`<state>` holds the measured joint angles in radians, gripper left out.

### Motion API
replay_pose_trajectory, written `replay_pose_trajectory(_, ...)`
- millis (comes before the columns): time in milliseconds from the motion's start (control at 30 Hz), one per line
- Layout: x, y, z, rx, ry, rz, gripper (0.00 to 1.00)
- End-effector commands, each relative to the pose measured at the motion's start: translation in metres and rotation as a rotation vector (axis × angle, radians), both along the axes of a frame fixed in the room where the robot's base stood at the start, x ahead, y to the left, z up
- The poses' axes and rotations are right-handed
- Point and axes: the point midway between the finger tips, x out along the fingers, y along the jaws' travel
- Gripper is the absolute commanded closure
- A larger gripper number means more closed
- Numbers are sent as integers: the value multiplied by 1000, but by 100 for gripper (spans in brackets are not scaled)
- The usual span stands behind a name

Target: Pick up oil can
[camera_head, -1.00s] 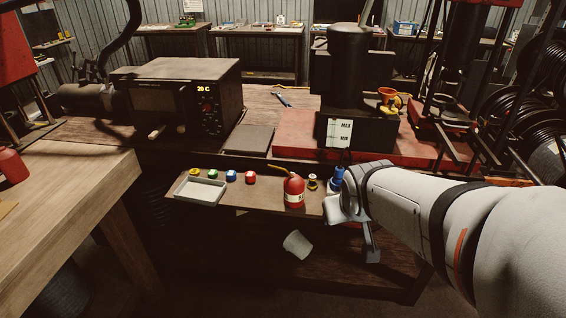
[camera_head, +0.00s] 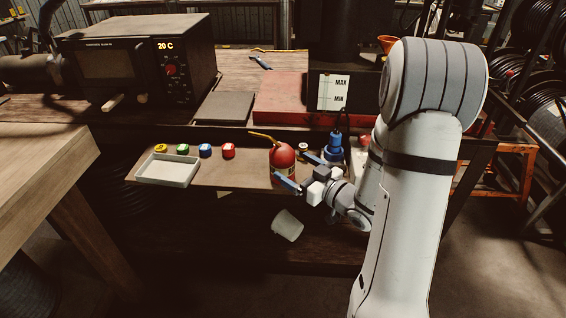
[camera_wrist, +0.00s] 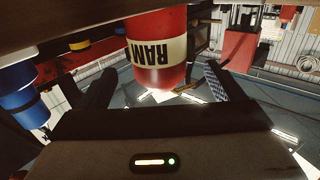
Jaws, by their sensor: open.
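The oil can (camera_head: 283,159) is red with a thin yellow spout and stands upright on the shelf below the bench top. In the wrist view its red body (camera_wrist: 158,73) shows upside down with a pale "RAM" label, between my two fingers and ahead of them. My gripper (camera_head: 298,170) comes in from the right in the head view. One finger is in front of the can's lower part and the other is behind on its right side. The fingers are spread and empty, and in the wrist view (camera_wrist: 158,88) gaps show on both sides of the can.
A blue object (camera_head: 333,147) stands close right of the can, near my gripper. Several small colored pieces and a pale tray (camera_head: 168,170) lie on the shelf to the left. A white cup (camera_head: 287,225) lies lower down. The bench top overhangs behind the shelf.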

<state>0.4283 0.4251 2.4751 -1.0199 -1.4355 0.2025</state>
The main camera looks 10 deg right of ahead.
Motion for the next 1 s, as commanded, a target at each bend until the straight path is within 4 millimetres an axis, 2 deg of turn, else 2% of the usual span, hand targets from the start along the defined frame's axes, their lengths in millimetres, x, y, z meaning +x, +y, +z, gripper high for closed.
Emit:
replay_pose_trajectory(267,23,9,1,7,-5,-9,12)
replay_pose_trajectory(600,61,29,-2,6,-4,-17,12)
replay_pose_trajectory(867,63,30,-3,6,-4,-19,12)
replay_pose_trajectory(1000,63,30,-3,6,-4,-20,21)
